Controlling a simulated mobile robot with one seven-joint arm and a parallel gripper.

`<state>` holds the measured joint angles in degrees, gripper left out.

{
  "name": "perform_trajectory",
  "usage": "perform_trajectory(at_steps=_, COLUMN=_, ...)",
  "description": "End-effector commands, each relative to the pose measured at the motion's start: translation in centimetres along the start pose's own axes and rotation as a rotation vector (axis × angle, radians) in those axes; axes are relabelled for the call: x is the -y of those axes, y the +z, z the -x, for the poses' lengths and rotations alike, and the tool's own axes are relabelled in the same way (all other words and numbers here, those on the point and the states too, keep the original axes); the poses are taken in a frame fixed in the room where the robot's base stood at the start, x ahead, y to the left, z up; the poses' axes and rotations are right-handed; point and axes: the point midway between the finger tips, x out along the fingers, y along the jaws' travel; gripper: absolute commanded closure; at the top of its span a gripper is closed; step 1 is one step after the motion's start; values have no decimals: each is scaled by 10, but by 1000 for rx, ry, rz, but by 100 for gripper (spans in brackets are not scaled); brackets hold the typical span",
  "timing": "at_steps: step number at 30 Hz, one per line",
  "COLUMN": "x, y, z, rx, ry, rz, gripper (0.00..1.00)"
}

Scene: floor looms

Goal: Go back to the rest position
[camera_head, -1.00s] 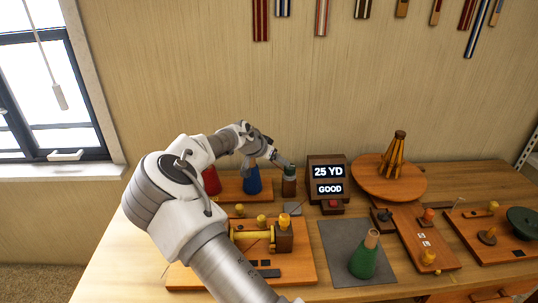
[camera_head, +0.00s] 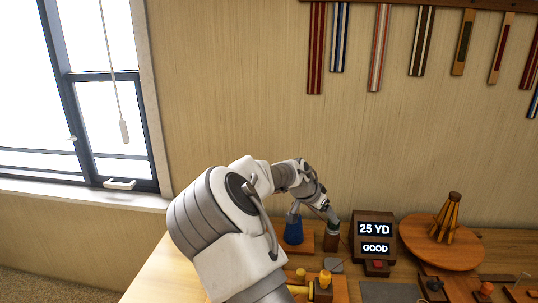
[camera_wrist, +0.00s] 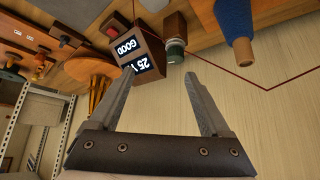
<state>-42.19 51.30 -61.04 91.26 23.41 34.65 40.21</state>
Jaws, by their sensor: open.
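My gripper (camera_head: 331,217) is at the back of the table, beside or just above a small brown block with a green-topped spool (camera_head: 332,238); the head view does not settle whether they touch. In the wrist view my gripper (camera_wrist: 160,80) is open, with nothing between its fingers. That view is turned over, with the table at the top and the wall below. The green-topped spool (camera_wrist: 174,48) shows beyond the fingertips, apart from them. A blue cone (camera_head: 293,229) stands left of my gripper. My arm hides part of the table.
A display box (camera_head: 373,237) reading "25 YD GOOD" stands right of my gripper. A round wooden stand (camera_head: 425,247) is further right. A thin red thread (camera_wrist: 255,81) crosses the wrist view. Woven strips (camera_head: 379,45) hang on the wall. A window (camera_head: 100,80) is at left.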

Motion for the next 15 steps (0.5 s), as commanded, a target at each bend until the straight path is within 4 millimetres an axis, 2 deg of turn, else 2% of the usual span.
perform_trajectory(at_steps=3, x=-30, y=4, z=11, rx=118, ry=-19, rz=-17, gripper=19)
perform_trajectory(at_steps=8, x=-58, y=18, z=33, rx=253, ry=-69, rz=0, gripper=19)
perform_trajectory(at_steps=15, x=-93, y=37, z=84, rx=401, ry=-186, rz=70, gripper=19)
